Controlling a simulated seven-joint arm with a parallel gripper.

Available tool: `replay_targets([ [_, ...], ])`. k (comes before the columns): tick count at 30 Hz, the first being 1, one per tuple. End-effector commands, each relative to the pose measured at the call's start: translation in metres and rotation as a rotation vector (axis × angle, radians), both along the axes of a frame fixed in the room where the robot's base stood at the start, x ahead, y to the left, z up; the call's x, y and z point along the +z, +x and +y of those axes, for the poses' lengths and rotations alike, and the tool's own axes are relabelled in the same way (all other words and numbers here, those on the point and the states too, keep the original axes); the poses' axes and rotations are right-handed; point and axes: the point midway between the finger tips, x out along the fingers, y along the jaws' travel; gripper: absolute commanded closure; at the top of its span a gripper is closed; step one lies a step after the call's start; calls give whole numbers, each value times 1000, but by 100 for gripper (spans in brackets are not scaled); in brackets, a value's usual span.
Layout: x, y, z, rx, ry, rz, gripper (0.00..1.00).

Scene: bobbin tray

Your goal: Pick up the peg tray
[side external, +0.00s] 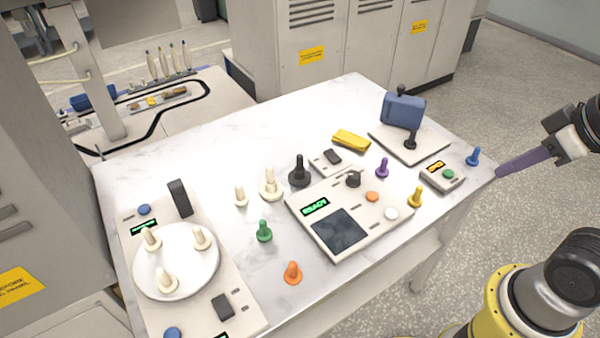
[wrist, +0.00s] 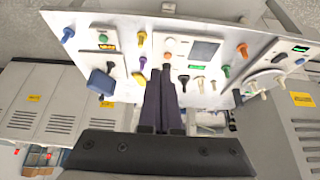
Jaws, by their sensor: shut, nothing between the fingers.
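A round white tray (side external: 178,283) with several cream pegs standing on it sits on a long white machine panel at the left of the table. It is the thing that best looks like the peg tray. In the wrist view the round tray (wrist: 251,86) shows small at the right, partly cut by the view's angle. My gripper (side external: 499,173) is at the table's far right corner, across the table from the tray. Its dark purple fingers (wrist: 165,68) are together, with nothing held between them.
Between gripper and tray stand a control box with a dark screen (side external: 341,231), a blue block (side external: 403,110) on a white plate, a yellow block (side external: 351,140), a small display box (side external: 443,176) and several loose coloured pegs, including an orange one (side external: 292,273). Lockers stand behind the table.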

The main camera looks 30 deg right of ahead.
Motion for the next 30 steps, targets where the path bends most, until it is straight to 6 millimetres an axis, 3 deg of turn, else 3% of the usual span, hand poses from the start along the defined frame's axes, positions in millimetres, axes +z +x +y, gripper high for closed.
replay_targets([
  [6,0,0,0,0,0,0,100],
  [7,0,0,0,0,0,0,96],
  [18,0,0,0,0,0,0,31],
  [30,-1,-1,0,-50,27,6,31],
])
